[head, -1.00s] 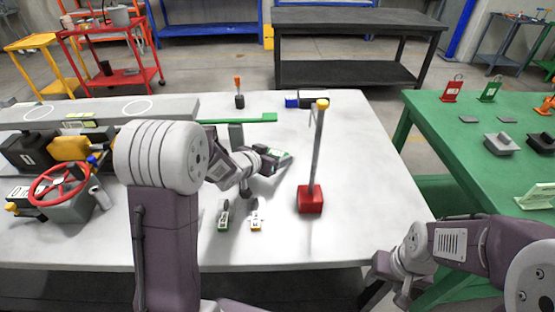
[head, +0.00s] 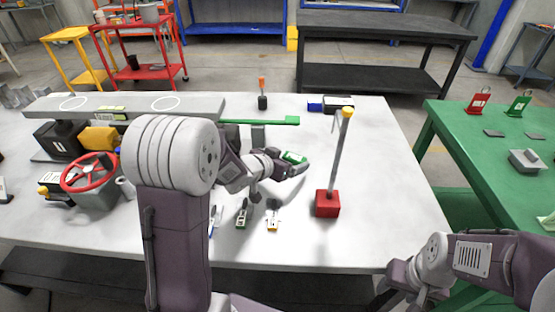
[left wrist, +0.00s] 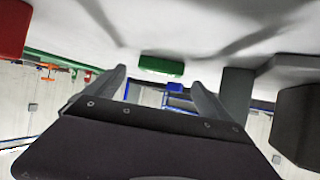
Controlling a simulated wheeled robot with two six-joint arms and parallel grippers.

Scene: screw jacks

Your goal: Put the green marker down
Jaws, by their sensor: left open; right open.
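The green marker (head: 293,157) shows as a small green and white piece at my left gripper (head: 298,169) in the head view. In the left wrist view, which is upside down, the green marker (left wrist: 161,65) shows as a short green block against the white table, in the gap between the fingers of my left gripper (left wrist: 160,88). Those fingers are open, with clear space on both sides of the block. My right gripper (head: 385,297) is low at the table's front edge, partly hidden, away from the marker.
A leaning grey post on a red base (head: 327,204) stands right of my left gripper. Two small pieces, one green-ended (head: 242,215) and one yellow-ended (head: 273,218), lie nearer the front. A red handwheel (head: 90,172) is at left. The white table's right front is clear.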

